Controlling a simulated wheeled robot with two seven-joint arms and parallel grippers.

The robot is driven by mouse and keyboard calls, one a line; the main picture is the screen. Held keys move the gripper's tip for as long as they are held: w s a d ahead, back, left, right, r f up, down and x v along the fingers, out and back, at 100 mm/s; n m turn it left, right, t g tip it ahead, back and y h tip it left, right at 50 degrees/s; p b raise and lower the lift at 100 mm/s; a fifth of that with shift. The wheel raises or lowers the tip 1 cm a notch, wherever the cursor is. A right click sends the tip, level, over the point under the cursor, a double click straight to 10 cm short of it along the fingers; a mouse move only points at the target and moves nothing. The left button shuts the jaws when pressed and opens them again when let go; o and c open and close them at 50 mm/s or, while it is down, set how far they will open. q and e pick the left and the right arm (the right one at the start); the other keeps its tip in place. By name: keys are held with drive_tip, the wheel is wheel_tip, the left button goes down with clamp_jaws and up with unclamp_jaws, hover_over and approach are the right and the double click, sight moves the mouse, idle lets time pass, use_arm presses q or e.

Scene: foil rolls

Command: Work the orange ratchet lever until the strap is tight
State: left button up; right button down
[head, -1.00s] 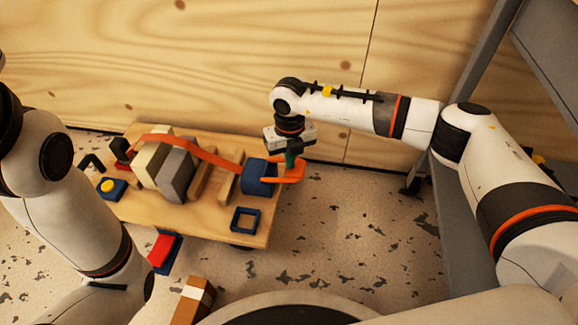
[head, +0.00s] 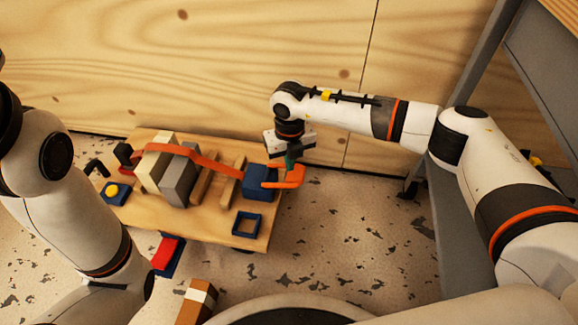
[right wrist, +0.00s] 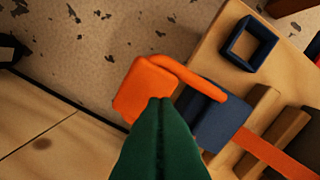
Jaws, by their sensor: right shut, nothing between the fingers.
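The orange lever (head: 291,178) sticks out to the right of the blue ratchet block (head: 257,184) at the cart's right edge. In the right wrist view, the lever's broad orange end (right wrist: 143,88) lies at my fingertips and its thin arm runs over the blue block (right wrist: 218,122). The orange strap (head: 208,160) arches from the ratchet over a cream block (head: 152,168) and a grey block (head: 180,180). My right gripper (head: 291,163) is shut and empty, its green fingers pointing down at the lever. Whether they touch it I cannot tell. My left gripper is out of view.
The wooden cart (head: 205,225) stands before a wooden wall (head: 200,60). A blue square frame (head: 248,224) and a blue piece with a yellow button lie on it. A grey rack (head: 452,230) stands at the right. Speckled floor is free between cart and rack.

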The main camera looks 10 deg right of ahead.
drive_tip(key=shift+f, duration=0.2)
idle(0.4)
drive_tip(key=shift+f+b, duration=0.95)
drive_tip(key=shift+f, duration=0.65)
wheel_tip(320, 180, up, 4)
drive_tip(key=p, duration=0.3)
drive_tip(key=shift+f+p, duration=0.2)
drive_tip(key=shift+p, duration=0.15)
drive_tip(key=shift+f, duration=0.1)
